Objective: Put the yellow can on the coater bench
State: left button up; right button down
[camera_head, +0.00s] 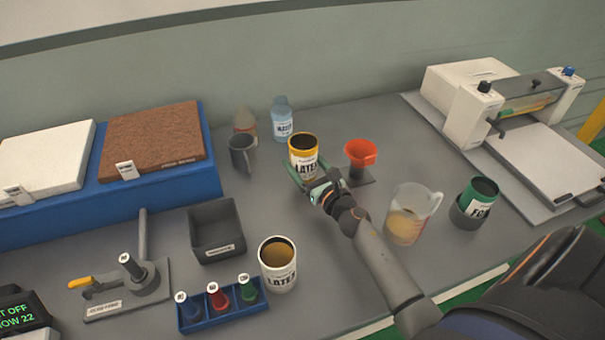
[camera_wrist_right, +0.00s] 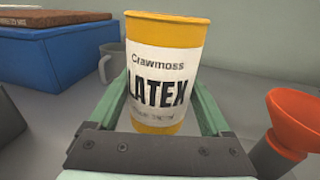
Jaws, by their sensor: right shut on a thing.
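The yellow can (camera_head: 303,158) has a white LATEX label and stands upright near the back middle of the grey bench (camera_head: 330,285). My right gripper (camera_head: 305,178) has its green fingers shut on the can's sides. In the right wrist view the can (camera_wrist_right: 166,70) sits upright between the two fingers of the gripper (camera_wrist_right: 160,98). I cannot tell whether its base touches the bench. My left gripper is not in view.
A red-orange funnel on a stand (camera_head: 360,154) is close right of the can; a grey mug (camera_head: 242,154) and blue-capped bottle (camera_head: 282,122) are left and behind. A white LATEX can (camera_head: 278,266), beaker (camera_head: 408,218) and green can (camera_head: 482,192) stand nearer. A flat-bed coating machine (camera_head: 545,160) is far right.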

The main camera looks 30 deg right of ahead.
aim_at(303, 172)
jog(key=shift+w+d+f, duration=0.1)
jog(key=shift+w+f, duration=0.1)
jog(key=shift+f, duration=0.1)
jog(key=shift+w+d+f+b, duration=0.1)
jog(key=shift+w+f+b, duration=0.05)
jog(key=shift+f+b, duration=1.25)
jog(key=shift+f, duration=0.25)
jog(key=shift+f, duration=0.15)
grip_release()
